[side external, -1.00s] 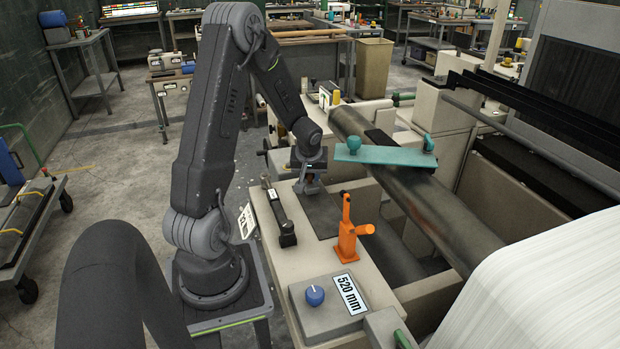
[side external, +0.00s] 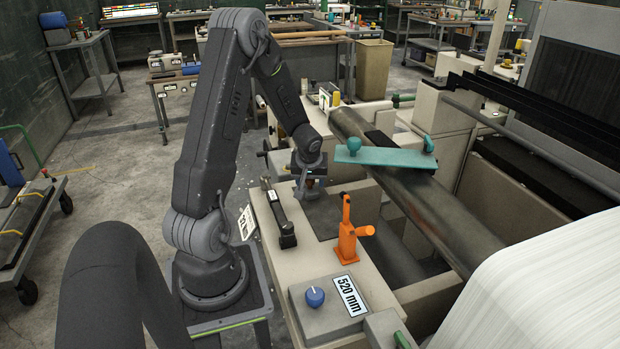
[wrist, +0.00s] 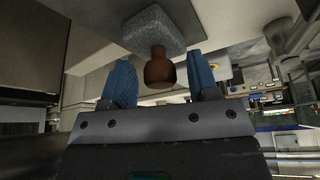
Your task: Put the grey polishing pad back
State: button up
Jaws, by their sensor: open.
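The grey polishing pad (wrist: 150,27) shows in the wrist view as a speckled grey block with a brown knob handle (wrist: 158,70). My gripper (wrist: 160,75) is open, with one blue finger on each side of the knob and a visible gap to each. In the side external view my gripper (side external: 309,186) points down, low over the machine's beige top. The pad is mostly hidden there by the gripper, and I cannot tell exactly what it rests on.
An orange lever fitting (side external: 350,238) and a black clamp-like tool (side external: 281,218) stand nearby. A teal bar with knobs (side external: 385,157) lies across the dark roller (side external: 440,222) to the right. A control box with a blue knob (side external: 315,296) is in front.

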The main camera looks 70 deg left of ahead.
jog(key=v, duration=1.2)
jog(key=shift+r, duration=0.15)
jog(key=w+d+r+m+t, duration=0.3)
jog(key=w+d+r+t, duration=0.15)
jog(key=d+r, duration=0.4)
jog(key=d+r+m+t+h, duration=0.25)
jog(key=d+r+m, duration=0.25)
jog(key=d+r, duration=0.5)
jog(key=s+d+f+m+g+h, duration=0.1)
jog(key=s+d+f+m+g, duration=0.2)
jog(key=s+d, duration=0.7)
notch_tip(320, 180, down, 5)
jog(key=shift+s+d+r+m+h, duration=0.2)
jog(key=shift+s+d+m+h, duration=0.2)
jog(key=shift+s+m, duration=0.55)
jog(key=shift+w+m, duration=0.25)
jog(key=shift+w, duration=0.05)
jog(key=shift+c, duration=0.4)
